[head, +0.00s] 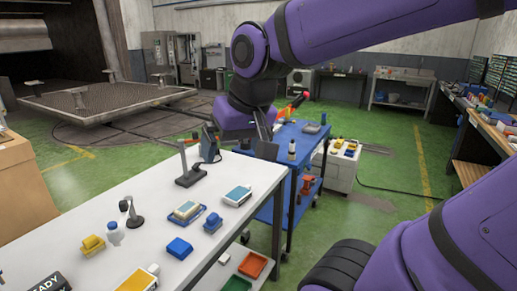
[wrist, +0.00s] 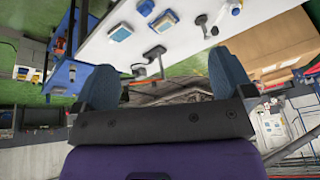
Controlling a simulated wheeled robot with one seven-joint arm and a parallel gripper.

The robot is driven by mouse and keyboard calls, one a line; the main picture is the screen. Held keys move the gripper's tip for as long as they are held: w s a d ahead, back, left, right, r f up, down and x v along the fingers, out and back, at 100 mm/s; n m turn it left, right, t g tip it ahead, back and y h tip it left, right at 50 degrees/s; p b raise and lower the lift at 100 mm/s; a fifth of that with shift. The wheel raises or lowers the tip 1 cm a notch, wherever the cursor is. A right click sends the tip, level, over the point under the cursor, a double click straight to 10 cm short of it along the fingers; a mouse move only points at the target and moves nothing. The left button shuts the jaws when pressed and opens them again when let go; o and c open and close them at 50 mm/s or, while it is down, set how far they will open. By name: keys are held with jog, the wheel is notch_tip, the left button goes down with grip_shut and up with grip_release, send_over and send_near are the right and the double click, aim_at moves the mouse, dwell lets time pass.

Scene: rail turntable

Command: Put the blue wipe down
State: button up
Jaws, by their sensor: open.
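My gripper (head: 265,138) is above the far end of the white table, near the blue cart, and it is open. In the wrist view its two blue-grey fingers stand wide apart with nothing between them (wrist: 165,82). A blue folded-looking piece (head: 179,248) lies flat on the near part of the white table (head: 160,212). I cannot tell for sure that it is the blue wipe. A smaller blue item (head: 212,223) lies behind it to the right. Both are apart from my gripper.
The table also holds a yellow block (head: 92,244), a small bottle (head: 115,233), a blue tray (head: 187,213), a white-and-blue pad (head: 237,195) and a dark stand (head: 190,178). A blue cart (head: 306,147) stands just beyond. Green floor lies open to the right.

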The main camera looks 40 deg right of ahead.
jog(key=s, duration=0.2)
jog(key=s+n, duration=0.1)
jog(key=s+r+n, duration=0.1)
jog(key=s, duration=0.1)
jog(key=shift+s+d+t, duration=0.35)
jog(key=shift+t, duration=0.05)
dwell(0.9)
